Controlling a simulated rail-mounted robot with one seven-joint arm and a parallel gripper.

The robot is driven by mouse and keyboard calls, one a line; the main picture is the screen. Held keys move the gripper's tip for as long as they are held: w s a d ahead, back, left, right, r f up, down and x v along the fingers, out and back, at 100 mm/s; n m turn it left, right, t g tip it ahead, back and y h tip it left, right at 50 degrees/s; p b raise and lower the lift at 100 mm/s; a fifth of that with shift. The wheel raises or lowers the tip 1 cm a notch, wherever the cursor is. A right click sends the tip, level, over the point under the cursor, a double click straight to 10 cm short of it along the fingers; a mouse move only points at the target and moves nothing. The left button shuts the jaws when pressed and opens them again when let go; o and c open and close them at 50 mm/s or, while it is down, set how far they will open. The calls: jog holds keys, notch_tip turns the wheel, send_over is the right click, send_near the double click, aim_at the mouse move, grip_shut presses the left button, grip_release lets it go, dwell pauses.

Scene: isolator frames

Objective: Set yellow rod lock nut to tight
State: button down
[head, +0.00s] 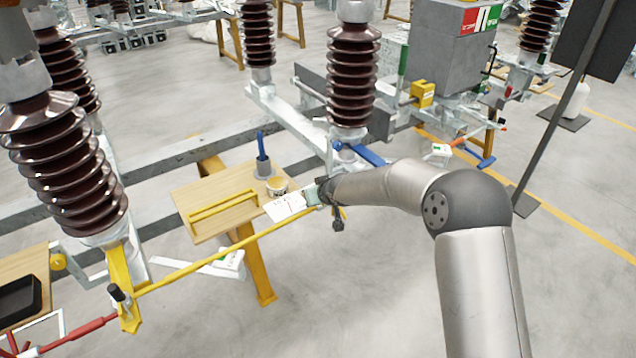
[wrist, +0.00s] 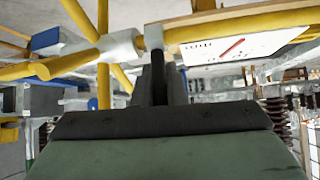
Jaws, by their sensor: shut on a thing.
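The yellow rod (head: 225,252) runs from the yellow bracket at lower left up to my gripper (head: 322,192). In the wrist view the yellow rod (wrist: 28,71) enters a pale grey collar (wrist: 122,45) from the left. My gripper (wrist: 164,78) has its dark fingers close together, shut at the lock nut (wrist: 153,37) beside this collar. The fingers hide most of the nut, so its exact setting cannot be told. A white card (head: 286,207) with a red line lies beside the rod end; it also shows in the wrist view (wrist: 240,46).
A blue lever (head: 365,154) is just behind my wrist. Brown insulators (head: 354,75) rise behind. Open floor lies in front.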

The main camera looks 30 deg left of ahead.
jog(key=shift+a+h+p, duration=0.15)
jog(key=shift+h+p, duration=0.15)
jog(key=shift+p, duration=0.2)
jog(key=c, duration=1.5)
grip_release()
jog(key=b+v, duration=0.1)
jog(key=v, duration=0.7)
jog(key=b+v, duration=0.1)
jog(key=v, duration=0.8)
jog(key=shift+w+r, duration=0.15)
jog(key=shift+r, duration=0.2)
